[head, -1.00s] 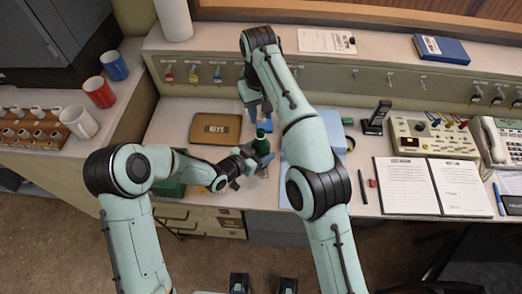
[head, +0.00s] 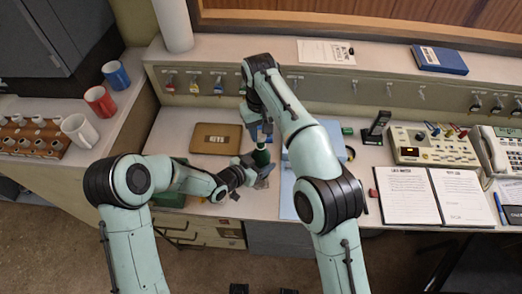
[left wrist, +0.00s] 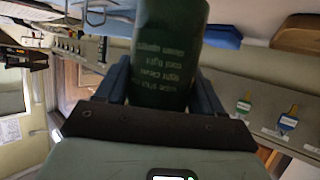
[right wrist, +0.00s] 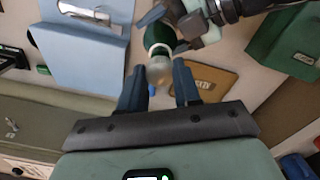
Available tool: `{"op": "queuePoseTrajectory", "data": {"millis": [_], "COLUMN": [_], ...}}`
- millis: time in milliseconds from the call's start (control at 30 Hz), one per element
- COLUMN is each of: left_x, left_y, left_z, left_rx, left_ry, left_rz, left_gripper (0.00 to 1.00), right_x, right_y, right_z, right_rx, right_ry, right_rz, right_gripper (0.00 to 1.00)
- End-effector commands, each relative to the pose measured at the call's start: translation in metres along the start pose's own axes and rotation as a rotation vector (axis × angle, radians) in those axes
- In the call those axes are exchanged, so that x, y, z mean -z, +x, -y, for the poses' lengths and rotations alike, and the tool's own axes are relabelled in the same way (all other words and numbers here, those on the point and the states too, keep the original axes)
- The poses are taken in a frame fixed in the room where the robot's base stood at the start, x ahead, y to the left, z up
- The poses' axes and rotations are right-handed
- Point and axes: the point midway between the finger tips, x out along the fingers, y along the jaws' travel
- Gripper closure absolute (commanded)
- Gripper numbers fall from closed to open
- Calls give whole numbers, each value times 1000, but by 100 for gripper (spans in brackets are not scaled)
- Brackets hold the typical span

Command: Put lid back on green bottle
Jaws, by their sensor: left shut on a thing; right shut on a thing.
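The green bottle (head: 261,157) is held roughly upright above the desk by my left gripper (head: 252,168). In the left wrist view, the bottle (left wrist: 168,50), with pale lettering, sits between the two fingers. My right gripper (head: 260,132) is directly above the bottle's top, fingers pointing down. In the right wrist view, a pale, shiny rounded piece, seemingly the lid (right wrist: 158,70), sits between its fingers, in line with the green bottle (right wrist: 159,36) just beyond. I cannot tell whether lid and bottle touch. The fingers hide the lid in the head view.
A brown key tray (head: 216,139) lies behind and left of the bottle. A green box (right wrist: 288,43) stands near my left arm. A light blue folder (right wrist: 85,50) lies to the right of the bottle in the head view. Open binder (head: 432,196), switch panel (head: 433,146) and phone fill the right.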

Motion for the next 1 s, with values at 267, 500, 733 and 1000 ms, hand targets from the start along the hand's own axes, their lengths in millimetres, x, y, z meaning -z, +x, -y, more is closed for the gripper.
{"op": "queuePoseTrajectory", "data": {"millis": [267, 500, 733, 1000], "left_x": [0, 0, 0, 0], "left_y": [0, 0, 0, 0], "left_z": [0, 0, 0, 0], "left_rx": [0, 0, 0, 0], "left_ry": [0, 0, 0, 0], "left_rz": [-1, -1, -1, -1], "left_gripper": [87, 87, 87, 87], "right_x": [0, 0, 0, 0], "right_y": [0, 9, 18, 18], "right_z": [0, 0, 0, 0], "right_rx": [0, 0, 0, 0], "right_ry": [0, 0, 1, 1], "right_rz": [1, 3, 0, 0], "right_gripper": [95, 95, 95, 95]}}
